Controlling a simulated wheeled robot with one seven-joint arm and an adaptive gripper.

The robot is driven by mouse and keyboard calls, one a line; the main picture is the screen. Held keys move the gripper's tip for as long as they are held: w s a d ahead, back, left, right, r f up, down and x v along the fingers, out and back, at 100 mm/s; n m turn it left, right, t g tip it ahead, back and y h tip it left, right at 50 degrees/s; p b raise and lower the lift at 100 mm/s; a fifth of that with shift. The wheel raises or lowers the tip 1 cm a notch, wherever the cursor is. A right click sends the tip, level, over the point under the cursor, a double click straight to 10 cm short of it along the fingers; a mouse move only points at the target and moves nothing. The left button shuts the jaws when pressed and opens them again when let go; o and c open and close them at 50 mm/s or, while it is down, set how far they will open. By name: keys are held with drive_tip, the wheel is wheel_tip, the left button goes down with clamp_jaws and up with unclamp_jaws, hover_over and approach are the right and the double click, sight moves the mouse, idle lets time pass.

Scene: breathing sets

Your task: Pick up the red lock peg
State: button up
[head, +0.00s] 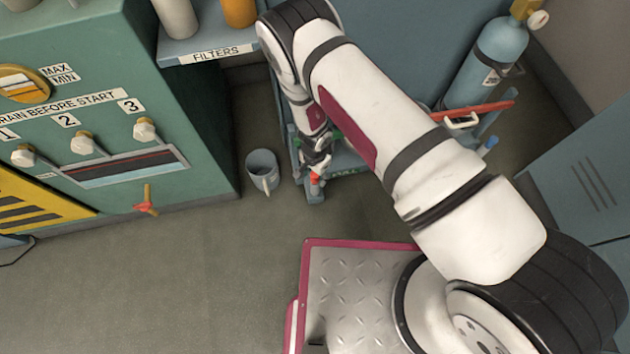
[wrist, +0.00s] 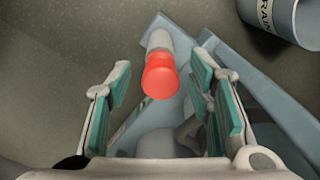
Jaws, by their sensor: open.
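The red lock peg (wrist: 160,76) has a rounded red cap on a pale shaft. In the wrist view it stands between the two fingers of my gripper (wrist: 162,98), with a gap on both sides. My gripper is open, and its teal-padded fingers do not visibly touch the peg. In the head view the peg's red cap (head: 315,178) shows just below my gripper (head: 317,164), at the near left corner of a blue-grey frame (head: 314,195). My arm hides much of that frame.
A grey bucket (head: 262,170) stands on the floor left of the peg; the wrist view shows it at top right (wrist: 285,22). A green machine (head: 200,110) is farther left. A blue gas cylinder (head: 490,65) stands right, beyond a red bar (head: 480,110). Floor at front left is clear.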

clamp_jaws()
idle(0.3)
